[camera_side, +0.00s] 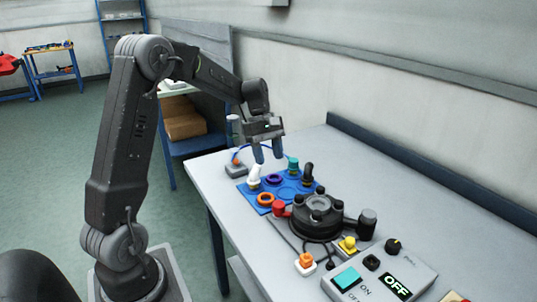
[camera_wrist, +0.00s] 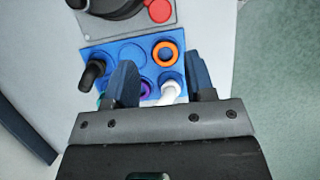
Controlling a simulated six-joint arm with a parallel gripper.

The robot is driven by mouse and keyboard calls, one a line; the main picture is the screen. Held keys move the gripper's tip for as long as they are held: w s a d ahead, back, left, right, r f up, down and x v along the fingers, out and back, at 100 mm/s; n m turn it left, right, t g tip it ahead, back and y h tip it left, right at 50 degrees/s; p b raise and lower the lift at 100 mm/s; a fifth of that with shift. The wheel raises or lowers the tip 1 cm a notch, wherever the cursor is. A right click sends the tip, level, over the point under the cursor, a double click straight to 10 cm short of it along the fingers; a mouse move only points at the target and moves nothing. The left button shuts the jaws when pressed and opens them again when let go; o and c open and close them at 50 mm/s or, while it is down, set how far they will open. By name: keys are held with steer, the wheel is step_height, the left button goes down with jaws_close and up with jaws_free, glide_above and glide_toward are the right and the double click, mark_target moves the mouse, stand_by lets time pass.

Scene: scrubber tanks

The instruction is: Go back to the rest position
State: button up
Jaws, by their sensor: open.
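My gripper (camera_side: 267,153) hangs above the far end of the blue tray (camera_side: 290,200), with its fingers apart and nothing between them. In the wrist view my gripper (camera_wrist: 163,85) is open, with the tray (camera_wrist: 95,55) below and beyond its fingers. A white bent fitting (camera_wrist: 170,92) stands on the tray and shows between the fingers, below them. A purple ring (camera_wrist: 145,89) is partly hidden by the left finger. An orange ring (camera_wrist: 165,53) and a black fitting (camera_wrist: 93,73) also sit in the tray. A teal fitting (camera_side: 292,165) stands at its far edge.
A dark round scrubber tank unit (camera_side: 318,215) with a red knob (camera_side: 278,208) stands beside the tray. A control box (camera_side: 380,275) reading OFF and a yellow connector (camera_side: 348,244) are nearer the camera. A grey box with a blue cable (camera_side: 236,169) is at the far left. A wall backs the table.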

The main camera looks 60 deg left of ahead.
steer(key=s+d+r+m+t+y, duration=0.1)
steer(key=s+d+r+m+y, duration=0.1)
steer(key=s+d+r+m, duration=0.35)
steer(key=s+d+r+m+t+y, duration=0.25)
steer(key=s+d+m, duration=0.35)
steer(key=d, duration=0.3)
steer(key=s+d+m+t, duration=0.2)
steer(key=s+d+m, duration=0.1)
steer(key=s+m, duration=0.3)
steer(key=shift+s+d, duration=0.4)
steer(key=shift+s, duration=0.65)
